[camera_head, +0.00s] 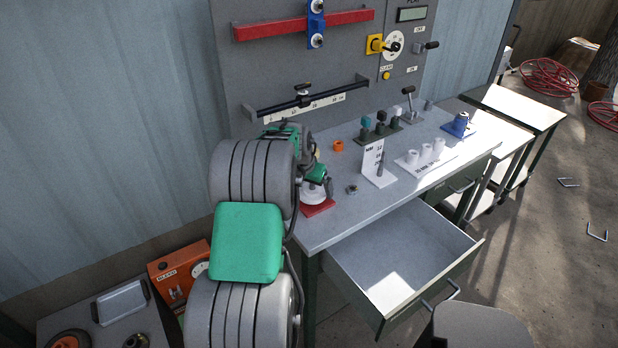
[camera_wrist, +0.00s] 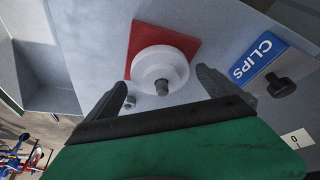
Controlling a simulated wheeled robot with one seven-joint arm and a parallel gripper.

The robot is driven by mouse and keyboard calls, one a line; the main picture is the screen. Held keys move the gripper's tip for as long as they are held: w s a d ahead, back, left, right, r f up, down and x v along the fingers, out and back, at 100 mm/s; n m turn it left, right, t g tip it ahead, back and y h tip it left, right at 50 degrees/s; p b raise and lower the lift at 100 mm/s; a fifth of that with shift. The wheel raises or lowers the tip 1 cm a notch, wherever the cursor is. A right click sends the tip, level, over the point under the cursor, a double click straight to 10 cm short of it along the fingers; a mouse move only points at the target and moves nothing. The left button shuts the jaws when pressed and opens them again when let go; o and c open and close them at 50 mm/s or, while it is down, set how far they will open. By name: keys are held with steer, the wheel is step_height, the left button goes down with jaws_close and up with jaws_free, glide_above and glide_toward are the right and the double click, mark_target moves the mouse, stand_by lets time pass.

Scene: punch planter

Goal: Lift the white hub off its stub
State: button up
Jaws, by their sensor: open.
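In the head view the hub (camera_head: 312,198) sits low over the red plate (camera_head: 319,210) at the bench's left end, partly covered by my arm. My gripper (camera_wrist: 162,82) is open and empty. In the wrist view one finger is on each side of the hub, with gaps visible. Whether the fingers are level with the hub or above it, I cannot tell.
A small metal nut-like part (camera_head: 352,189) and an orange ring (camera_head: 338,145) lie nearby. A white upright card (camera_head: 373,160) stands to the right. An open drawer (camera_head: 400,262) juts out below the bench front. A blue CLIPS label (camera_wrist: 258,58) is beside the red plate.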

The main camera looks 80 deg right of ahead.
steer(key=shift+d+f, duration=0.2)
steer(key=shift+f, duration=0.35)
steer(key=c, duration=2.1)
steer(key=o, duration=1.5)
steer(key=c, duration=0.9)
steer(key=shift+r, duration=0.15)
steer(key=shift+c, duration=0.5)
steer(key=shift+r+p, duration=1.5)
steer(key=shift+r, duration=1.5)
steer(key=shift+w, duration=0.1)
